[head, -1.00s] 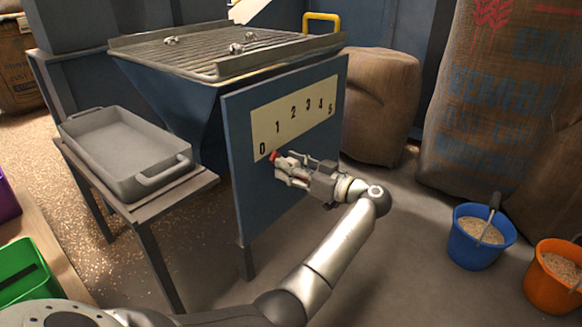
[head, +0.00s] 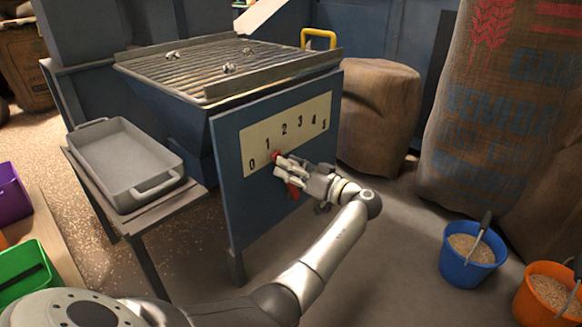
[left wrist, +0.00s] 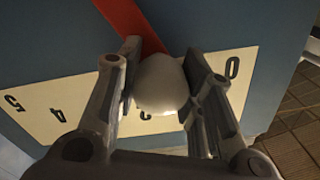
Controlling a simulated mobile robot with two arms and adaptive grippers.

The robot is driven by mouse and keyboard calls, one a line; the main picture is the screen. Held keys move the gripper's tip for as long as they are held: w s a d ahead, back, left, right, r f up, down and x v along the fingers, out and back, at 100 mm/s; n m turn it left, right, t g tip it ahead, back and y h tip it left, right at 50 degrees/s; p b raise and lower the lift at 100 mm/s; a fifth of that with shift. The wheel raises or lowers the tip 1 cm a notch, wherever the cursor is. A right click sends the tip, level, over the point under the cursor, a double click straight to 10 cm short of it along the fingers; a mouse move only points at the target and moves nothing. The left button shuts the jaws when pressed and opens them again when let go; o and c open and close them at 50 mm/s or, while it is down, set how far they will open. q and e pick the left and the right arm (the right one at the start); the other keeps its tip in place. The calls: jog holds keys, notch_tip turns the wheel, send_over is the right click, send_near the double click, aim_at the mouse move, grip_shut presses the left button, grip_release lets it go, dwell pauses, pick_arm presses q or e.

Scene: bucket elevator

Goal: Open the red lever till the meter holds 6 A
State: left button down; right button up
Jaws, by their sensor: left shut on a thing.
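The red lever (head: 293,190) is on the blue panel, mostly covered by my left gripper in the head view. A red tip (head: 277,155) shows just below the 1 on a cream scale (head: 291,117) numbered 0 to 5. In the left wrist view the lever's red bar (left wrist: 128,25) runs down to a pale rounded knob (left wrist: 160,84). My left gripper (head: 282,168) is shut on this knob, with a finger (left wrist: 122,85) on either side. No ammeter shows. My right gripper is out of view.
A slatted grate (head: 210,68) with small pieces on it tops the blue hopper. A grey tray (head: 120,160) stands on a stand to the left. Sacks (head: 378,110) and blue (head: 466,262) and orange (head: 548,295) buckets stand to the right. Floor is clear between panel and buckets.

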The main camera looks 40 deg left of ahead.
pick_arm(q)
jog(key=c, duration=0.9)
grip_release()
jog(key=shift+c, duration=0.2)
jog(key=shift+d, duration=0.15)
jog(key=d, duration=1.1)
jog(key=shift+s+d, duration=0.25)
jog(key=shift+d, duration=0.1)
jog(key=shift+f, duration=0.15)
